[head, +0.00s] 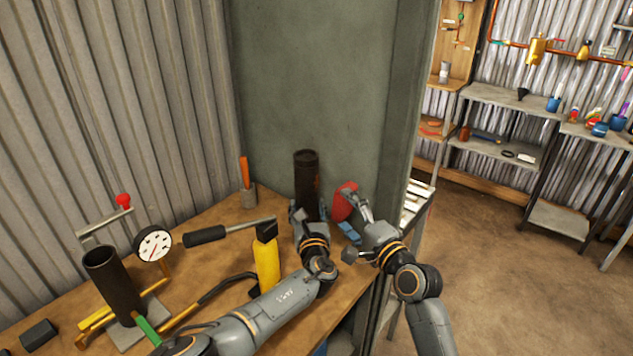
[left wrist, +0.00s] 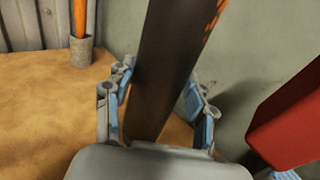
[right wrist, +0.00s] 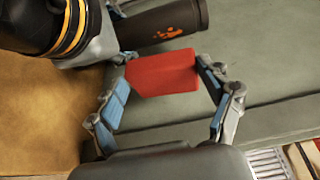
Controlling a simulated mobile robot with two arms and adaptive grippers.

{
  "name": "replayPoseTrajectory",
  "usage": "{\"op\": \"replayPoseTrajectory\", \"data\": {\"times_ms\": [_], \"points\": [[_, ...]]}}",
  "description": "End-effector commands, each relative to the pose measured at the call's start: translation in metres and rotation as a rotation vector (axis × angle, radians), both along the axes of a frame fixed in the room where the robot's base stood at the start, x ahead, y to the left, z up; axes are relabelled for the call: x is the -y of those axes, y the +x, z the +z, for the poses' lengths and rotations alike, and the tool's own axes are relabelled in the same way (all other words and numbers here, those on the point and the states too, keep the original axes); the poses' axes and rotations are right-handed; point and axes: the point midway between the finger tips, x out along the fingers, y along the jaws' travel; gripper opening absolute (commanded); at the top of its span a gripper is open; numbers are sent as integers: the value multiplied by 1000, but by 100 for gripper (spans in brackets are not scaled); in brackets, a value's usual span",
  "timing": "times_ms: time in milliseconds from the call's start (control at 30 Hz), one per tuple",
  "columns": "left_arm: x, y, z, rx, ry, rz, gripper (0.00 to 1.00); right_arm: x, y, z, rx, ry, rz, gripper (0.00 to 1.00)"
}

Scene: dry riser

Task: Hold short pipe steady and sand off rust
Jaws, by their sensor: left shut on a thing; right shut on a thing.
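The short pipe (head: 306,170) is dark brown and stands upright on the bench by the green-grey panel. An orange rust patch shows on its side in the right wrist view (right wrist: 168,33). My left gripper (head: 308,213) is shut around the pipe's lower part. In the left wrist view its blue-padded fingers flank the pipe (left wrist: 165,70). My right gripper (head: 352,203) is shut on a red sanding block (right wrist: 163,73), just right of the pipe. The block also shows at the right edge of the left wrist view (left wrist: 290,115), with a gap between it and the pipe.
On the wooden bench (head: 215,268) are a dial gauge (head: 153,245), a second dark pipe (head: 115,285), a yellow bottle-like object (head: 266,265), a black-gripped bar (head: 205,236) and an orange-handled tool in a cup (head: 248,197). Shelves (head: 500,145) stand at right beyond open floor.

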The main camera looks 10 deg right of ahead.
Motion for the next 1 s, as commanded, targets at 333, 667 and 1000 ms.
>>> {"op": "replayPoseTrajectory", "data": {"times_ms": [333, 667, 1000], "points": [[1, 0, 3, 5, -2, -2, 0, -5, 6, 1, 1, 0, 0, 29], [1, 0, 3, 4, -1, -2, 0, -9, 11, 1, 1, 1, 1, 29], [1, 0, 2, 4, -1, -2, 0, -13, 17, 1, 1, 0, 0, 29]]}}
